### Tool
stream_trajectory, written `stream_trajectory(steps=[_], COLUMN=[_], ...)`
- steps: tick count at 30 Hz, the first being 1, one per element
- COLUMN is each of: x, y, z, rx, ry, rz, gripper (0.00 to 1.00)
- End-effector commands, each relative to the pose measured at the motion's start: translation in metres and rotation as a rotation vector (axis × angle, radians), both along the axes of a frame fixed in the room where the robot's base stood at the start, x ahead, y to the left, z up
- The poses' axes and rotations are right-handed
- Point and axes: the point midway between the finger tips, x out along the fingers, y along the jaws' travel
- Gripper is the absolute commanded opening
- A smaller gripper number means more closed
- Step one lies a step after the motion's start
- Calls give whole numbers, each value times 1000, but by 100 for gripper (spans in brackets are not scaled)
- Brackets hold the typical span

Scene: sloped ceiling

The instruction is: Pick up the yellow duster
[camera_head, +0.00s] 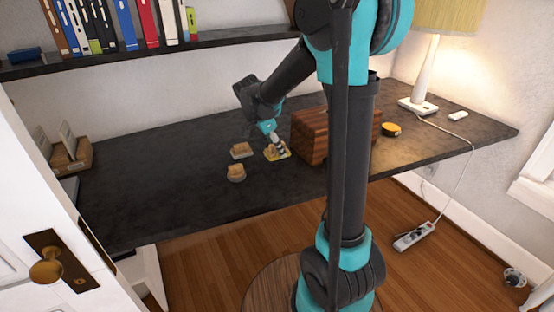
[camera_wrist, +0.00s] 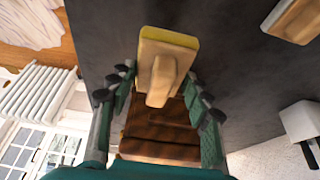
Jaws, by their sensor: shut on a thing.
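The yellow duster (camera_head: 270,156) has a wooden body and handle over a yellow pad. In the head view it is at the dark desk, just left of the wooden box. In the wrist view the duster (camera_wrist: 168,50) sits between the fingers, its handle pointing toward the palm. My gripper (camera_head: 278,143) comes down over it from above, and it also shows in the wrist view (camera_wrist: 158,88). It is shut on the yellow duster. I cannot tell whether the duster is clear of the desk.
Two similar dusters with grey pads, one behind (camera_head: 242,150) and one in front (camera_head: 236,173), lie to the left. A wooden box (camera_head: 310,137) stands close on the right. A yellow tape measure (camera_head: 391,129) and a lamp (camera_head: 428,75) are farther right.

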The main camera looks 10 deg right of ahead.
Motion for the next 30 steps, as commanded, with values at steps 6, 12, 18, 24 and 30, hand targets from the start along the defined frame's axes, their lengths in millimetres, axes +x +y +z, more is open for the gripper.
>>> stream_trajectory(steps=[6, 12, 18, 24, 30], x=[0, 0, 0, 0, 0], y=[0, 0, 0, 0, 0], z=[60, 101, 123, 130, 130], rx=[0, 0, 0, 0, 0], ry=[0, 0, 0, 0, 0], rz=[0, 0, 0, 0, 0], gripper=[20, 20, 20, 20, 20])
